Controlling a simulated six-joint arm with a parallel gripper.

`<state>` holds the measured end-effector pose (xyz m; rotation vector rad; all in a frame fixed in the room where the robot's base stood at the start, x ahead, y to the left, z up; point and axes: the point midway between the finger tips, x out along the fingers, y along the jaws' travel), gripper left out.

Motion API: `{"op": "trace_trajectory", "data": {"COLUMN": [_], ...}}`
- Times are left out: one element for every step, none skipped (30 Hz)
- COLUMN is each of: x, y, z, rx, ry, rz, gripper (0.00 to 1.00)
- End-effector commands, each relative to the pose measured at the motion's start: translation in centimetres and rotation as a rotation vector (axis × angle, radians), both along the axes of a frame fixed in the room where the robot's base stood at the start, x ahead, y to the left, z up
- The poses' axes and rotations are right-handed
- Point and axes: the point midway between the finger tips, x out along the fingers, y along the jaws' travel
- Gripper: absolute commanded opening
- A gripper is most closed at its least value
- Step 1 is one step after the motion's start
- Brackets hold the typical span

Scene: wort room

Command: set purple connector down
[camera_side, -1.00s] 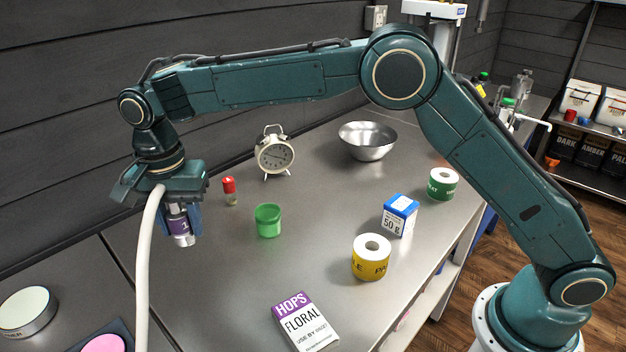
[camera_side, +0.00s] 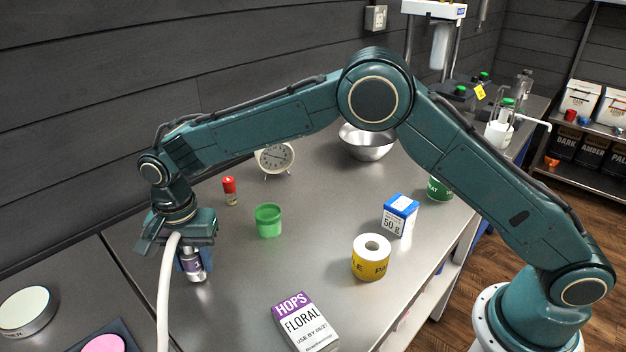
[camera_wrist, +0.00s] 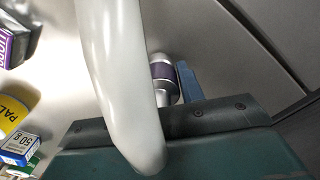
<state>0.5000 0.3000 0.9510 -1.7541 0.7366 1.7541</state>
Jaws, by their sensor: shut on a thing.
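The purple connector (camera_side: 193,264) is a silver metal fitting with a purple band, seen in the side view at the lower left. It also shows in the wrist view (camera_wrist: 162,72), partly hidden by the white hose and the gripper body. My gripper (camera_side: 191,262) points down with its blue fingers shut on the connector. The connector is about upright, its lower end close to the steel bench (camera_side: 235,300); I cannot tell whether it touches. A thick white hose (camera_side: 165,290) hangs in front of the gripper.
To the right stand a green cup (camera_side: 268,220), a red-capped vial (camera_side: 230,191), a hops packet (camera_side: 305,322), a yellow-labelled roll (camera_side: 371,258) and a blue-white box (camera_side: 399,215). A round tin (camera_side: 27,311) and a pink disc (camera_side: 103,344) lie left. Bench around the connector is clear.

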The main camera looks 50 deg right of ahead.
Motion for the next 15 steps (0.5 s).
{"op": "trace_trajectory", "data": {"x": [0.01, 0.01, 0.01, 0.01, 0.01, 0.01, 0.01, 0.01, 0.01, 0.01, 0.01, 0.01, 0.01, 0.01, 0.01], "y": [0.01, 0.01, 0.01, 0.01, 0.01, 0.01, 0.01, 0.01, 0.01, 0.01, 0.01, 0.01, 0.01, 0.01, 0.01], "z": [-0.35, -0.49, -0.62, -0.67, -0.69, -0.69, -0.68, -0.68, -0.68, -0.68, -0.68, -0.71, -0.77, -0.83, -0.93], "rx": [0.001, 0.001, 0.001, 0.001, 0.001, 0.001, 0.001, 0.001, 0.001, 0.001, 0.001, 0.001, 0.001, 0.001, 0.001], "ry": [-0.001, -0.001, -0.001, -0.001, -0.001, -0.001, -0.001, -0.001, -0.001, -0.001, -0.001, -0.001, -0.001, -0.001, -0.001], "rz": [0.0, 0.0, 0.0, 0.0, 0.0, 0.0, 0.0, 0.0, 0.0, 0.0, 0.0, 0.0, 0.0, 0.0, 0.0], "gripper": [0.11, 0.11, 0.11, 0.11, 0.11, 0.11, 0.11, 0.11, 0.11, 0.11, 0.11, 0.11, 0.11, 0.11, 0.11]}}
